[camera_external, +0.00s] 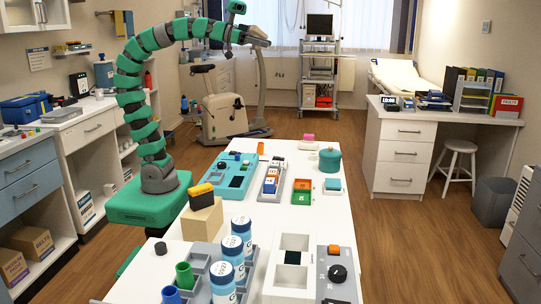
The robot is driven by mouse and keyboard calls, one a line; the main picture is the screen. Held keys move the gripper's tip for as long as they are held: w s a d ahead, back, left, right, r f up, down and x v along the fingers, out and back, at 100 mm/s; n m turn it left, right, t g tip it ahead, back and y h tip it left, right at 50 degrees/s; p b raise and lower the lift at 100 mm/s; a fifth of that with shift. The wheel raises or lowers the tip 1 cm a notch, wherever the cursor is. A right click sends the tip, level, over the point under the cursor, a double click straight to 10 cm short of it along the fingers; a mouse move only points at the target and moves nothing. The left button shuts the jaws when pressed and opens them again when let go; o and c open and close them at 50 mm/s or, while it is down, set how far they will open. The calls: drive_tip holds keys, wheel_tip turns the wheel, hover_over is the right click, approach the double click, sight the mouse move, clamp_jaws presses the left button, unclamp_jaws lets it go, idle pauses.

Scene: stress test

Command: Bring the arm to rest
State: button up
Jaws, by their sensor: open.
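My gripper (258,39) is at the end of my green and grey arm, high above the far end of the white table. It is small in this view and looks open, with nothing seen between its fingers. My arm rises from its base at the table's left side, curves up and reaches to the right. It appears clear of the table and the objects on it.
The white table (222,177) bears a teal tray (225,180), a teal pot (330,159), several blue-lidded jars (241,228) and a panel with a black knob (337,273). An exercise bike (222,112) stands behind. Wooden floor is free at right.

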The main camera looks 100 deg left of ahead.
drive_tip(key=shift+s+d+r, duration=0.4)
drive_tip(key=shift+s+r, duration=0.1)
drive_tip(key=shift+r, duration=0.1)
drive_tip(key=shift+s+d+r, duration=0.35)
drive_tip(key=shift+s+r, duration=0.1)
drive_tip(key=shift+r, duration=0.15)
drive_tip(key=shift+r, duration=0.1)
wheel_tip(320, 180, up, 8)
drive_tip(key=p, duration=0.7)
drive_tip(key=shift+f+p, duration=0.25)
drive_tip(key=shift+p, duration=0.15)
